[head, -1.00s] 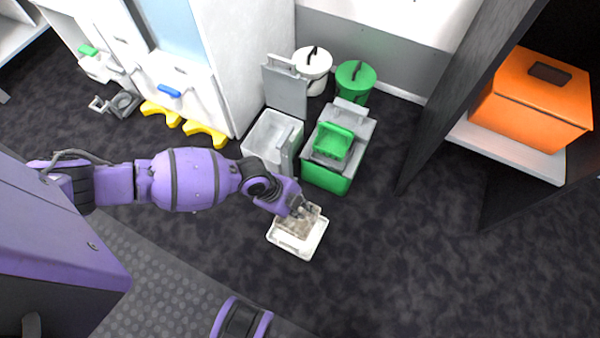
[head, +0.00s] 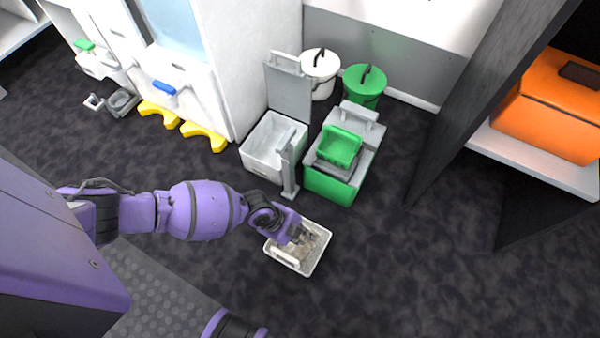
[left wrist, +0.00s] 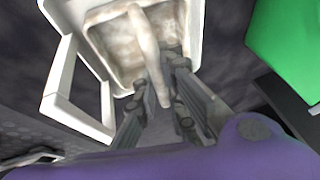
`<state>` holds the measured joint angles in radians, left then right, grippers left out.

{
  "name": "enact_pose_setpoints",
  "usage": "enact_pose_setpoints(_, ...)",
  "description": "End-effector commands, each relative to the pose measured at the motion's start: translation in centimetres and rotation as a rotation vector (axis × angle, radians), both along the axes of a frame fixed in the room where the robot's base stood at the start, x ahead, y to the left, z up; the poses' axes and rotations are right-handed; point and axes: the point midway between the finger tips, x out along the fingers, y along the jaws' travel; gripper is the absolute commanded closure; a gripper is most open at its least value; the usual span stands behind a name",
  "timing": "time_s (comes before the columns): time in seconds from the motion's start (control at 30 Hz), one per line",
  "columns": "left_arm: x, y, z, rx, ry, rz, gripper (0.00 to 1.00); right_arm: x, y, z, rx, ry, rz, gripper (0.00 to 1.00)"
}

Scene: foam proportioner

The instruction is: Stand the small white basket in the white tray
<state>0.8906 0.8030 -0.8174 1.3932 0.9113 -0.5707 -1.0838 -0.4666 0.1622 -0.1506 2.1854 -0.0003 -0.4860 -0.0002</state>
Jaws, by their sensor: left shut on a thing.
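The white tray (head: 309,268) is on the dark floor near the picture's centre, with a pale, stained inside. My left gripper (head: 298,238) is over it, pointing down. The left wrist view shows the gripper (left wrist: 160,92) shut on a pale bar, which looks like the handle of the small white basket (left wrist: 112,42). The basket's stained body shows within the white rim (left wrist: 72,45). A white loop handle (left wrist: 62,100) stands out at the left. The fingers hide part of the basket, and I cannot tell whether its base touches the tray. My right gripper is out of view.
An open white bin (head: 262,160) and a green box (head: 327,187) with a green basket (head: 340,147) stand just behind the tray. A dark panel (head: 470,105) and an orange box (head: 550,110) are at right. The floor right of the tray is clear.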

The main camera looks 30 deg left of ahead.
Motion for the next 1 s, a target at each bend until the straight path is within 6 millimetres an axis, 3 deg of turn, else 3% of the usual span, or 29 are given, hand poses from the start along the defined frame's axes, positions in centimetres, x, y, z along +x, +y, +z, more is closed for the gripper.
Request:
enact_pose_setpoints(0.2,0.0,0.0,-0.3,0.000,0.001,0.000,1.00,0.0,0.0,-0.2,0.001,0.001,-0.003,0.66)
enact_pose_setpoints(0.23,0.0,0.0,-0.2,0.000,0.001,0.000,0.87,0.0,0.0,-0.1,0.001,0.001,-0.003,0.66)
enact_pose_setpoints(0.37,0.0,0.0,-0.1,0.000,0.000,0.000,0.72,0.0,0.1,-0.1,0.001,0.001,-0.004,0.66)
enact_pose_setpoints(0.77,-0.1,0.2,0.5,0.001,0.000,0.000,0.72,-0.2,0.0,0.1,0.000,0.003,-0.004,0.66)
enact_pose_setpoints(1.0,-0.8,2.0,4.9,0.002,-0.003,-0.001,0.72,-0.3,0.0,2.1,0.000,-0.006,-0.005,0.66)
